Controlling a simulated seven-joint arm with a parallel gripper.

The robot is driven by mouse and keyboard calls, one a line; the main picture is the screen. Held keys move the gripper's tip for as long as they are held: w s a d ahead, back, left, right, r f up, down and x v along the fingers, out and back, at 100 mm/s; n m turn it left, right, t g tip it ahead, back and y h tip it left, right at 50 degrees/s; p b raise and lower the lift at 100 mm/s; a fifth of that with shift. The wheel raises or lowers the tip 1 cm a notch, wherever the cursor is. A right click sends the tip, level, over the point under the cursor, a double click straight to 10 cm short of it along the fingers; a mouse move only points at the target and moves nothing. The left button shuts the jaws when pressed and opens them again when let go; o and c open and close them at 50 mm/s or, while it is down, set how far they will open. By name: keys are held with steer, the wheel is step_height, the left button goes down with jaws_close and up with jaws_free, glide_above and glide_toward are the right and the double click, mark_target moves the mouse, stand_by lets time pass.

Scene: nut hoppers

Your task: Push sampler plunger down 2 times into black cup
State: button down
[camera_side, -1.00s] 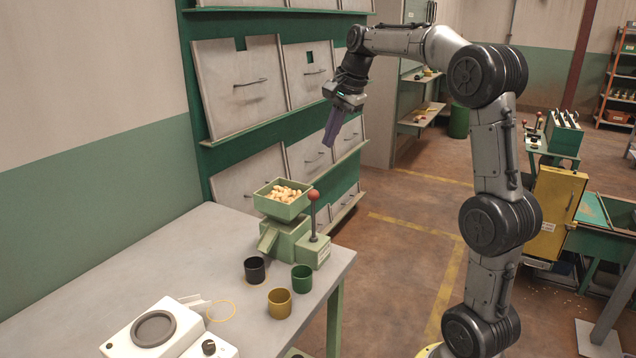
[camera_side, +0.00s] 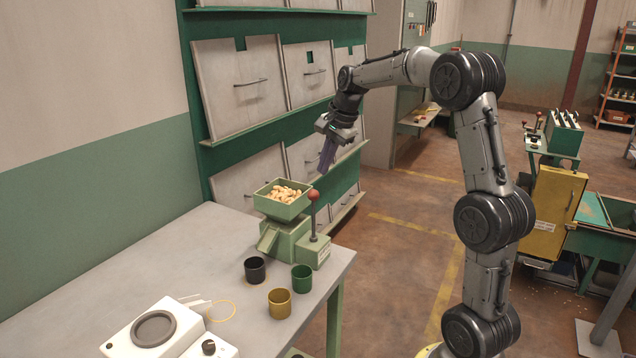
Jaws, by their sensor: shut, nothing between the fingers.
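The sampler (camera_side: 288,238) is a pale green machine at the table's right end, with a hopper (camera_side: 282,205) of nuts on top. Its plunger is a red ball knob (camera_side: 313,195) on an upright dark rod at the right side, standing raised. The black cup (camera_side: 255,270) stands upright on the table below and in front of the sampler's sloping chute (camera_side: 267,240). My gripper (camera_side: 325,168), with purplish fingers, is shut and empty. It points down above the red knob and slightly to its right, apart from it.
A green cup (camera_side: 302,278) and a yellow cup (camera_side: 279,302) stand right of the black cup. A white scale (camera_side: 160,335) with a round dark pan is at the front left. Panelled bins (camera_side: 240,85) line the wall behind. The table's left rear is clear.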

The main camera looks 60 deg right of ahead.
steer(key=x, duration=0.6)
steer(key=shift+f, duration=0.1)
steer(key=shift+s+f, duration=0.1)
steer(key=shift+f, duration=2)
step_height(320, 180, up, 14)
glide_above(315, 191)
steer(key=s, duration=0.6)
steer(key=shift+w+a+r, duration=0.1)
steer(key=shift+w+a, duration=0.05)
steer(key=shift+a, duration=0.3)
